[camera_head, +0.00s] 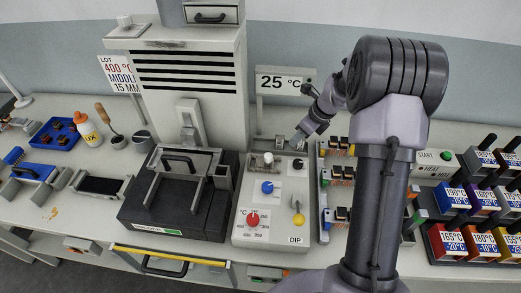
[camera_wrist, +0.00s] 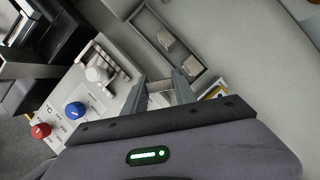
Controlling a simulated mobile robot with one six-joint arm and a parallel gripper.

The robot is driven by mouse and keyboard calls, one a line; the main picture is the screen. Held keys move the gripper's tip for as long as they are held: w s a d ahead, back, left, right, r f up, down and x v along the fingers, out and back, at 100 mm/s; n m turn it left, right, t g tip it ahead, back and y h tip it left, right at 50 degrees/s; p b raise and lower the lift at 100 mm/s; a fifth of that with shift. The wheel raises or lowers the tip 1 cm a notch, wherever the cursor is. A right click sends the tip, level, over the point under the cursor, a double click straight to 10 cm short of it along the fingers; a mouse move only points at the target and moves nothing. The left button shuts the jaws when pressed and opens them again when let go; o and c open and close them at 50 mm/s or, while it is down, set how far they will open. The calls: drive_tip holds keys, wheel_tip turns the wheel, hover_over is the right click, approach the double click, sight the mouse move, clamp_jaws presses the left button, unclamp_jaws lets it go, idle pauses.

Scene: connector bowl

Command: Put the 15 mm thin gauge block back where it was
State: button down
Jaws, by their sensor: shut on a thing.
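My gripper (camera_head: 298,138) is over the back edge of the grey control panel (camera_head: 270,225), near the small open tray (camera_head: 258,144). In the wrist view my gripper (camera_wrist: 162,92) is shut on a small pale block (camera_wrist: 160,99), which I take for the thin gauge block. Its thickness cannot be read, and the fingers hide part of it. The tray (camera_wrist: 140,19) lies just beyond the fingertips in the wrist view. One grey block (camera_wrist: 167,40) lies in its middle and another (camera_wrist: 193,65) near its right end. The held block appears outside the tray.
The panel carries a white knob (camera_wrist: 97,74), a blue knob (camera_wrist: 75,110) and a red knob (camera_wrist: 41,131). A "25 °C" sign (camera_head: 281,83) stands behind the tray. A "15 MM" lot sign (camera_head: 121,76) hangs left of the grey press (camera_head: 192,75). Connector racks (camera_head: 338,175) stand right of the panel.

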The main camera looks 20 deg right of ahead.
drive_tip(key=w+d+f+m+h, duration=0.1)
drive_tip(key=w+d+m, duration=0.15)
drive_tip(key=d, duration=0.55)
drive_tip(key=w+a+b, duration=0.3)
drive_tip(key=w+a, duration=0.1)
drive_tip(key=a, duration=0.4)
drive_tip(key=w+a+b, duration=0.2)
drive_tip(key=w+a, duration=0.2)
drive_tip(key=a, duration=0.5)
drive_tip(key=f+b, duration=0.1)
drive_tip(key=f, duration=0.1)
drive_tip(key=f+b, duration=0.2)
drive_tip(key=f, duration=0.1)
drive_tip(key=f+b, duration=0.1)
drive_tip(key=f, duration=0.1)
drive_tip(key=shift+w+a+f+b, duration=0.15)
drive_tip(key=shift+w+a+b, duration=0.05)
drive_tip(key=shift+a+b, duration=0.1)
drive_tip(key=shift+w+a, duration=0.1)
drive_tip(key=shift+r+t, duration=0.2)
drive_tip(key=shift+t, duration=0.1)
drive_tip(key=shift+f, duration=0.1)
drive_tip(key=c, duration=1)
unclamp_jaws()
